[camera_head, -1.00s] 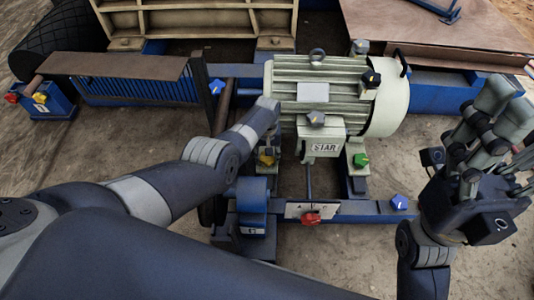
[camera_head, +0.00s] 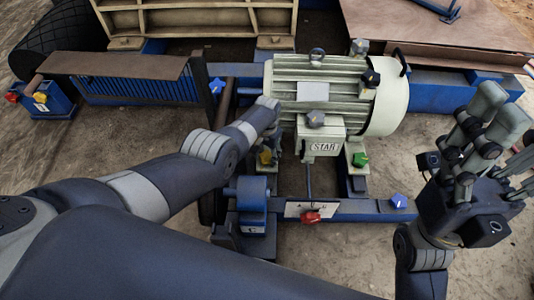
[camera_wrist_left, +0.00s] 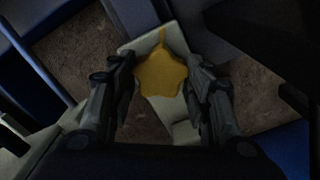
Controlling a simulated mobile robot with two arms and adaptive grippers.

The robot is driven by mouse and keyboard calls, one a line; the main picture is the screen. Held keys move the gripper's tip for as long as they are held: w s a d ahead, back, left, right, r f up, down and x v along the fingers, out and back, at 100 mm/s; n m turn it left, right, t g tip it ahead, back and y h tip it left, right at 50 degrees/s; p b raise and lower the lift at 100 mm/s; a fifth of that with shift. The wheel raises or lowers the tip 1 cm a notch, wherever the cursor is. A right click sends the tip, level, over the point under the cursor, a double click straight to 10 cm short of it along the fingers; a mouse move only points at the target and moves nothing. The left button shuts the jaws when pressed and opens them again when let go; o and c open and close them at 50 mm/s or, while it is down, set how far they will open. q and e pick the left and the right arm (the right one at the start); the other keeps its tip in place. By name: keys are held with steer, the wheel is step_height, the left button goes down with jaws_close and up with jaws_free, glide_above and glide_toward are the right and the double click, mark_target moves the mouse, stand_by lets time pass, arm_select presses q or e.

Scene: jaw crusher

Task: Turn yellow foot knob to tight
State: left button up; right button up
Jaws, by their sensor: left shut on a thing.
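The yellow foot knob (camera_head: 265,157) sits on a pale foot at the left front of the motor (camera_head: 320,92). It shows partly below my left wrist in the head view. In the left wrist view the yellow knob (camera_wrist_left: 160,76) lies between the two dark fingers of my left gripper (camera_wrist_left: 164,68), one finger on each side. The gripper is shut on it. In the head view my own arm hides the left fingers. My right gripper (camera_head: 478,135) stands at the right, away from the motor, with its fingers spread upward and nothing visible in them.
A green knob (camera_head: 360,159) sits on the motor's right foot. A red knob (camera_head: 310,217) is on a plate at the front and a blue knob (camera_head: 399,201) is on the blue frame. A blue block (camera_head: 252,194) stands just below the yellow knob.

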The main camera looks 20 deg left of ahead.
mark_target(267, 157)
arm_select(q)
steer(key=shift+s, duration=0.1)
steer(key=o, duration=1.1)
steer(key=shift+c, duration=0.2)
steer(key=shift+w+r, duration=0.2)
steer(key=shift+r, duration=0.3)
step_height(267, 157, up, 11)
steer(key=shift+s, duration=0.15)
steer(key=shift+f, duration=0.1)
